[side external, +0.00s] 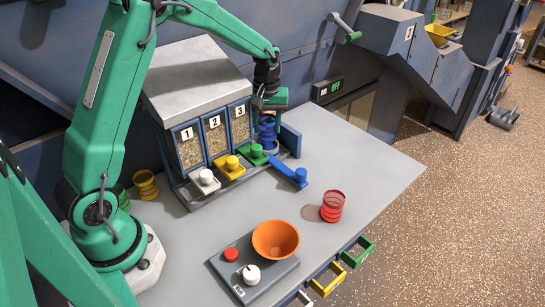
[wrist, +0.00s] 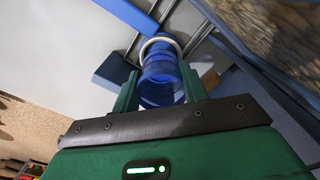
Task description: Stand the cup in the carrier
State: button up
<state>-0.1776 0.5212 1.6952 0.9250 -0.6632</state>
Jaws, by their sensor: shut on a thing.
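A blue ribbed cup (side external: 267,133) is at the right side of the numbered dispenser, beneath my gripper (side external: 272,104). In the wrist view the blue cup (wrist: 160,82) sits between the two green fingers of my gripper (wrist: 163,84), which is shut on it. A pale ring (wrist: 165,43) shows at the cup's far end; I cannot tell whether it is the cup's rim or part of a holder. A blue upright panel (side external: 290,139) stands just right of the cup. I cannot clearly pick out the carrier, or tell whether the cup's base rests on anything.
The dispenser (side external: 197,70) has white, yellow and green knobbed slides in front. A blue arm with a knob (side external: 300,175) reaches over the table. A red cup (side external: 332,207), an orange bowl (side external: 275,239) and a yellow cup (side external: 146,186) stand apart. The table's right side is clear.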

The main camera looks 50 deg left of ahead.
aim_at(267, 135)
jog(key=shift+f, duration=0.8)
jog(key=shift+f, duration=1.15)
dwell(1.7)
jog(key=o, duration=1.1)
jog(key=shift+s, duration=0.1)
jog(key=shift+c, duration=0.2)
jog(key=shift+f, duration=0.1)
jog(key=shift+r, duration=1.7)
jog(key=shift+r, duration=0.1)
notch_tip(267, 135, up, 11)
